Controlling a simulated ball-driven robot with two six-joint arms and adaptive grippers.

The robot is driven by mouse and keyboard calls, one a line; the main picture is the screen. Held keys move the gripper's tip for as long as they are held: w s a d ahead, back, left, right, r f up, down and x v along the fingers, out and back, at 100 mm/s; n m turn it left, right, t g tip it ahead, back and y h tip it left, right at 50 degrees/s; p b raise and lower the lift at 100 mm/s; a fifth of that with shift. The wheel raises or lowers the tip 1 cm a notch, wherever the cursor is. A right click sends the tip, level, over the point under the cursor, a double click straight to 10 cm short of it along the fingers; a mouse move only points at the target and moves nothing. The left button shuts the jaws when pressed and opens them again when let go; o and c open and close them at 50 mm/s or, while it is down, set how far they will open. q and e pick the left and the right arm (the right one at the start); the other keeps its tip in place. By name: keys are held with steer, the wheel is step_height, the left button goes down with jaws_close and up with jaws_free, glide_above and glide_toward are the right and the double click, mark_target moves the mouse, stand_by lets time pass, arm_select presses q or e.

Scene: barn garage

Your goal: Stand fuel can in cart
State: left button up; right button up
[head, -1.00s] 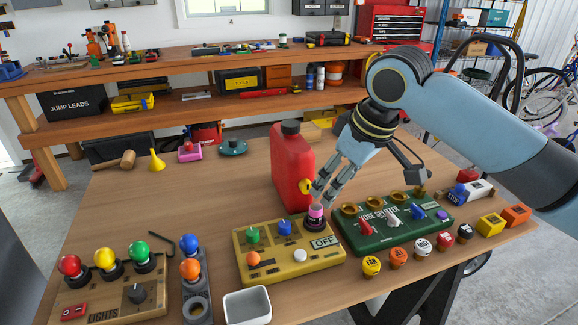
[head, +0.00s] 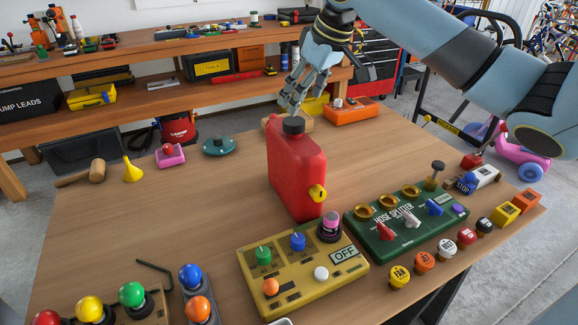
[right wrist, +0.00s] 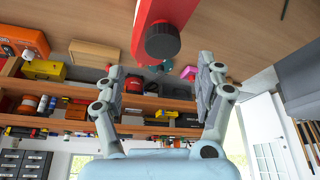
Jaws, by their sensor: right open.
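The red fuel can (head: 297,172) stands upright on the wooden table, with a black cap (head: 293,125) on top and a yellow fitting low on its side. My right gripper (head: 292,108) is open and empty, with its fingers pointing down close by the cap. In the right wrist view the can (right wrist: 158,12) and its cap (right wrist: 163,41) show at the top, between and beyond my spread fingers (right wrist: 162,78). Contact cannot be told. A black tube frame with a yellow label (head: 447,127) stands beyond the table's right edge; whether it is the cart is unclear. My left gripper is out of view.
A yellow control box (head: 300,265) and the green hose splitter (head: 400,222) sit in front of the can. A mallet (head: 97,171), yellow funnel (head: 132,172) and teal disc (head: 219,146) lie at the back left. An orange box (head: 350,110) stands behind the can. Bare tabletop lies left of it.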

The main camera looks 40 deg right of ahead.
mark_target(294, 121)
steer(key=shift+x, duration=1.2)
steer(key=x, duration=0.2)
steer(key=p+x, duration=0.1)
steer(key=x, duration=0.2)
steer(key=shift+s+a+f, duration=0.1)
steer(key=shift+s+a, duration=0.05)
steer(key=shift+a, duration=0.05)
steer(key=shift+f, duration=0.2)
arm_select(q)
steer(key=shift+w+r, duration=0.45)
arm_select(e)
steer(key=c, duration=0.4)
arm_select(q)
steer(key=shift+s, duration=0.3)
arm_select(e)
jaws_close()
